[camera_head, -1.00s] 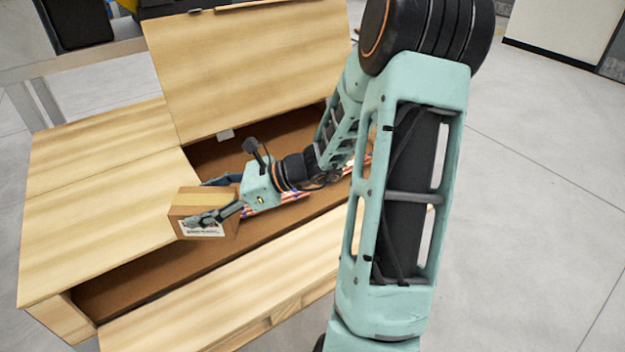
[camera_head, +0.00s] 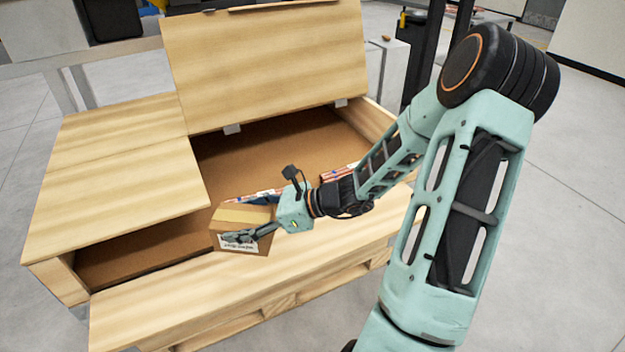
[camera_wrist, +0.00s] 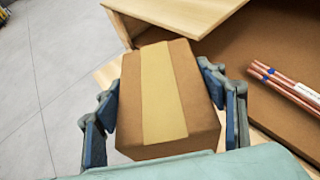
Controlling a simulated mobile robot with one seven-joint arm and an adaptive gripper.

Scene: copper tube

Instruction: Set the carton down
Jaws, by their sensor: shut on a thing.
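The carton (camera_head: 243,214) is a small brown cardboard box with a tan tape strip and a white label on its side. My gripper (camera_head: 243,236) is shut on it, with a finger along each side. In the wrist view the carton (camera_wrist: 165,95) fills the space between the blue-grey fingers of my gripper (camera_wrist: 165,105). In the head view it is over the front part of the open wooden crate (camera_head: 150,320), near the front wall. The wrist view shows floor and a pale wooden edge beyond it. Its underside is hidden, so I cannot tell whether it touches anything.
Copper tubes (camera_wrist: 287,85) with blue and red marks lie inside the crate; my arm partly covers them in the head view. A raised lid panel (camera_head: 265,60) stands at the back, and a flat panel (camera_head: 120,170) covers the left. Grey floor (camera_head: 575,230) is open at right.

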